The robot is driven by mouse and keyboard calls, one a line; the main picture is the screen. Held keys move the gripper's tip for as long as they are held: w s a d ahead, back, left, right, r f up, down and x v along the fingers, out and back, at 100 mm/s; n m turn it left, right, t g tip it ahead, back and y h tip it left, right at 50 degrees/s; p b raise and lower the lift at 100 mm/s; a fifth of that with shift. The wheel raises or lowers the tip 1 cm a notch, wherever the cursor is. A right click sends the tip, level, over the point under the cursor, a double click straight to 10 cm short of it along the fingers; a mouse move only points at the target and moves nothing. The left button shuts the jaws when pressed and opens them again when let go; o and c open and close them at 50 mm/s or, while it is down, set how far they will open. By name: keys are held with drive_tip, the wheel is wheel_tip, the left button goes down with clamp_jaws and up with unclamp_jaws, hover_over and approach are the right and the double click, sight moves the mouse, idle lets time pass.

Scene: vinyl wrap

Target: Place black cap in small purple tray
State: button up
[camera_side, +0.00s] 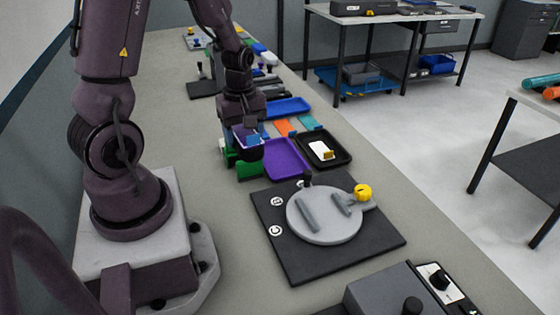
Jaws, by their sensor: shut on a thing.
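A flat purple tray (287,157) lies on the bench, left of a black tray. My gripper (247,148) points down at the tray's left edge, close above the bench. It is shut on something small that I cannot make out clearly. A blue piece and a dark, pale-rimmed shape show at the fingers. I cannot tell which of these is held, or whether it is the black cap. A small black knob-like piece (307,180) stands at the back edge of a grey disc; I cannot tell if it is a cap.
Green blocks (247,170) stand beside my gripper. The black tray (344,158) holds a white and yellow item. A blue tray (287,107) lies behind. The grey disc (325,222) on a black board (300,268) carries grey parts and a yellow knob (363,191).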

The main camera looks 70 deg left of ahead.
drive_tip(key=shift+w+a+m, duration=0.15)
drive_tip(key=shift+w+m, duration=0.05)
drive_tip(key=shift+m, duration=0.2)
drive_tip(key=w+a+f, duration=0.4)
drive_tip(key=w+a, duration=0.1)
drive_tip(key=w, duration=0.2)
hover_over(279, 159)
drive_tip(key=f, duration=0.4)
drive_tip(key=shift+s+d+f, duration=0.4)
drive_tip(key=shift+w+a+f, duration=0.25)
drive_tip(key=shift+w+f, duration=0.1)
drive_tip(key=shift+f, duration=1.7)
drive_tip(key=shift+f, duration=0.1)
drive_tip(key=o, duration=0.7)
